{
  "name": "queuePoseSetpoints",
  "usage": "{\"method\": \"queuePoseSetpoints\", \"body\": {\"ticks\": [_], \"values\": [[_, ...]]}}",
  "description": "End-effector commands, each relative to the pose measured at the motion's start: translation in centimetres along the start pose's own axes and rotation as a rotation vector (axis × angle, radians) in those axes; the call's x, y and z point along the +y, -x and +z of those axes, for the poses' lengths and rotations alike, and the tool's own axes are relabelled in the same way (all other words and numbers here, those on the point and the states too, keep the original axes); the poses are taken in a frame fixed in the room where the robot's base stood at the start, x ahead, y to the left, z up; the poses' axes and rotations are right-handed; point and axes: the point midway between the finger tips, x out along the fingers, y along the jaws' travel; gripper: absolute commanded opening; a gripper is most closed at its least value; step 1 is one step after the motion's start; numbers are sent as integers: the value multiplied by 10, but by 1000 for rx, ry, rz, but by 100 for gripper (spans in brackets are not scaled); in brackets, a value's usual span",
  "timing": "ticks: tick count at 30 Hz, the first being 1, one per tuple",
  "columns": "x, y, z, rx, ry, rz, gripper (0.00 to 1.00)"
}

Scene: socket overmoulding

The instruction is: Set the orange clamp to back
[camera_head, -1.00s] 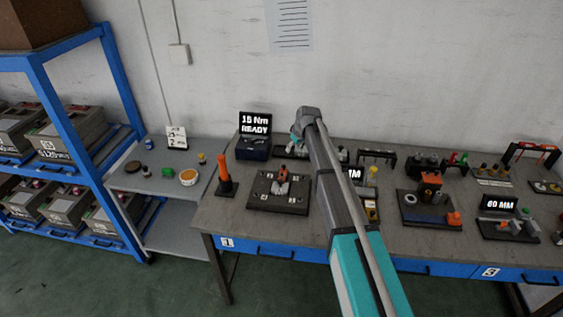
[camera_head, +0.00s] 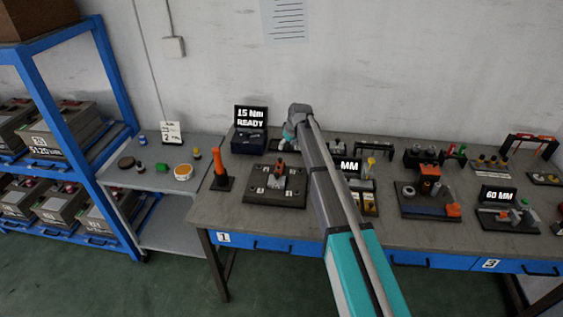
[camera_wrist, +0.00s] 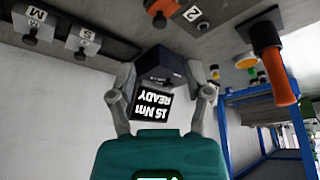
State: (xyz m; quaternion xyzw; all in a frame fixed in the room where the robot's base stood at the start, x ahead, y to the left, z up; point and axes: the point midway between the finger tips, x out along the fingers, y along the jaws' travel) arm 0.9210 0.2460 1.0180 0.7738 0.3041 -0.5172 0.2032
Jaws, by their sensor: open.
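An upright orange handle (camera_head: 219,160) stands on a small black base at the left end of the workbench. It also shows in the wrist view (camera_wrist: 273,70), where the scene is upside down. A smaller orange part (camera_head: 281,162) sits at the back of a dark plate with number labels (camera_head: 262,198), and an orange block (camera_head: 453,210) sits on a station further right. I cannot tell which of these is the orange clamp. My gripper (camera_wrist: 162,97) is open and empty, its fingers apart in front of the torque display box (camera_wrist: 165,65). In the head view it is partly hidden behind my arm.
The workbench (camera_head: 225,215) carries several stations, among them a "60 MM" display (camera_head: 498,195). A grey side table (camera_head: 150,178) with small parts stands left, beside a blue rack (camera_head: 115,75) of boxes. The wall is close behind the bench.

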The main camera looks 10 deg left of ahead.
Motion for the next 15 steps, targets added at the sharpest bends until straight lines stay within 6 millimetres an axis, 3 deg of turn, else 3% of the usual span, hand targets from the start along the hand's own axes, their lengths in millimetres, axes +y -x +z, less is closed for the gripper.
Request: {"method": "queuePoseSetpoints", "body": {"ticks": [15], "values": [[0,-47,0,0,0,0,65]]}}
